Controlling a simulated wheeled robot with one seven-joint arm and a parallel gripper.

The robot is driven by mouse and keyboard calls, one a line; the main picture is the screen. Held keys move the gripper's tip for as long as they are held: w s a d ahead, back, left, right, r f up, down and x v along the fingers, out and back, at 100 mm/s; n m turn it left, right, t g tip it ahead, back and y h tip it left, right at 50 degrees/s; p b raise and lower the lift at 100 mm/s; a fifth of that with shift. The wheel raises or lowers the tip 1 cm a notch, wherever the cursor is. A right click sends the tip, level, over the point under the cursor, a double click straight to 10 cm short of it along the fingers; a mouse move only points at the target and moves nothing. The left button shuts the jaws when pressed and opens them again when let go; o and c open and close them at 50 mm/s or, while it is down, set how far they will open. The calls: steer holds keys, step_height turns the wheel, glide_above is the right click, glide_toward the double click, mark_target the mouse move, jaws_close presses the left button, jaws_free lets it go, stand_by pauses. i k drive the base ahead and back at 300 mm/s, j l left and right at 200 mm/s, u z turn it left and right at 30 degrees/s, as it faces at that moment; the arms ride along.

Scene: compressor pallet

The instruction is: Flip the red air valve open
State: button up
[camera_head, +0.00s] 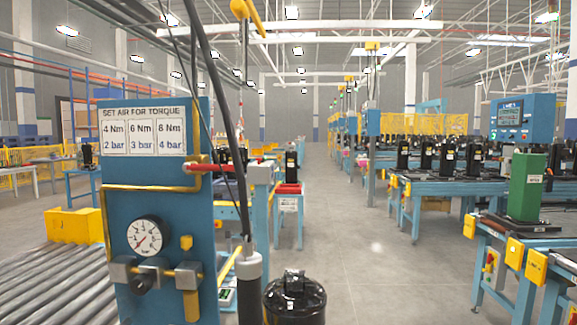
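The red air valve (220,167) is a horizontal red lever at the upper right edge of a blue panel (180,215). Its left end meets a yellow pipe (150,187) that bends up beside the lever, and the lever sticks out to the right past the panel's edge. The sign (143,131) above lists torque and bar values. A round white pressure gauge (144,236) sits below the pipe, above a row of metal fittings. My gripper is not in view.
A hanging grey and black tool (248,268) and a black compressor (294,298) stand right of the panel. A roller conveyor (60,285) with a yellow bin (75,225) lies left. Blue workbenches line the right. The grey aisle floor (375,250) between is clear.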

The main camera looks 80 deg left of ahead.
mark_target(189, 167)
steer(key=u, duration=2.8)
